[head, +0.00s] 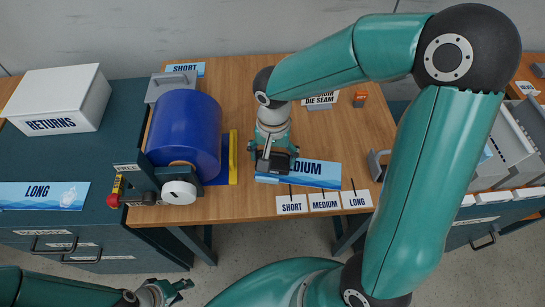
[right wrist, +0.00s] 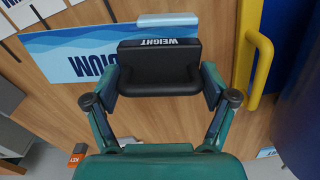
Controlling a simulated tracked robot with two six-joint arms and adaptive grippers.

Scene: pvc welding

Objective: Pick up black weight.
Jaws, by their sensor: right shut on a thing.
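The black weight (right wrist: 160,68), a dark block with a white WEIGHT label, sits between the two fingers of my right gripper (right wrist: 160,85) in the right wrist view. The fingers are shut on its two ends. In the head view the weight (head: 275,163) shows partly under my right gripper (head: 270,148), at the left end of the blue MEDIUM sign (head: 316,174). I cannot tell whether it touches the table or hangs just above it. My left gripper (head: 172,292) is low at the bottom left, away from the table; its finger opening is unclear.
A blue roll (head: 185,130) on a stand with a yellow bar (head: 233,157) is close left of my right gripper. SHORT, MEDIUM and LONG cards (head: 324,202) line the table's front edge. A white RETURNS box (head: 55,97) stands far left. Bare wood (head: 225,75) lies behind.

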